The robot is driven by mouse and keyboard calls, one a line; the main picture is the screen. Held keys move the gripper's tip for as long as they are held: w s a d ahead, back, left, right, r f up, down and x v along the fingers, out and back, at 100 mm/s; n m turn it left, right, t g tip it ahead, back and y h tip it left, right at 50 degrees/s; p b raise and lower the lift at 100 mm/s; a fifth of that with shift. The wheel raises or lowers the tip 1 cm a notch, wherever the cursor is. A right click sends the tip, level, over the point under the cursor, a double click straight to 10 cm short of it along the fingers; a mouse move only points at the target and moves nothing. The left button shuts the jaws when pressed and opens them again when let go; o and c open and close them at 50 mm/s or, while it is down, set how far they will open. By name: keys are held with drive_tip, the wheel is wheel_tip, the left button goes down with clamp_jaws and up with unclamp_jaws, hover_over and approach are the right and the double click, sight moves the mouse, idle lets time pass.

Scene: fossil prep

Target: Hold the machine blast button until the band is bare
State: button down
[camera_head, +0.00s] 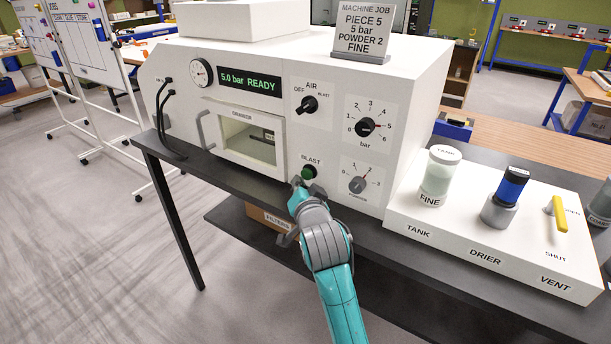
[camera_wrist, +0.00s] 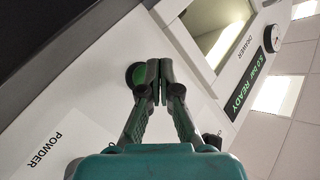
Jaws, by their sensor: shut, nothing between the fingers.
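The white blasting machine (camera_head: 250,52) stands on a dark bench. Its green blast button (camera_head: 309,172) is on the front panel under the word BLAST; it also shows in the wrist view (camera_wrist: 137,75). My gripper (camera_head: 297,183) is shut and empty, its fingertips close beside the button. In the wrist view my fingertips (camera_wrist: 158,72) partly overlap the button's edge; I cannot tell whether they touch it. The display (camera_head: 250,83) reads 5.0 bar READY. The chamber drawer window (camera_head: 247,140) is closed; the band is not clearly visible inside.
A job card (camera_head: 363,27) on top reads piece 5, 5 bar, powder 2, fine. The air knob (camera_head: 308,104), bar knob (camera_head: 367,124) and powder knob (camera_head: 357,185) surround the button. At right a white stand (camera_head: 440,222) holds the FINE tank (camera_head: 439,175), drier (camera_head: 505,195) and yellow vent lever (camera_head: 560,214).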

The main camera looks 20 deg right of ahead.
drive_tip(key=s+a, duration=0.1)
drive_tip(key=a, duration=0.1)
drive_tip(key=s+a, duration=0.2)
idle(0.5)
idle(0.5)
drive_tip(key=s+f+n+y, duration=0.2)
drive_tip(key=s+f+n, duration=0.4)
drive_tip(key=s+f, duration=1.5)
drive_tip(key=s+d+r+n+g, duration=0.1)
drive_tip(key=s+r+n, duration=0.1)
drive_tip(key=s, duration=2.9)
drive_tip(key=shift+d+r+n+y, duration=0.15)
drive_tip(key=shift+r+n+y, duration=0.15)
drive_tip(key=shift+n, duration=0.3)
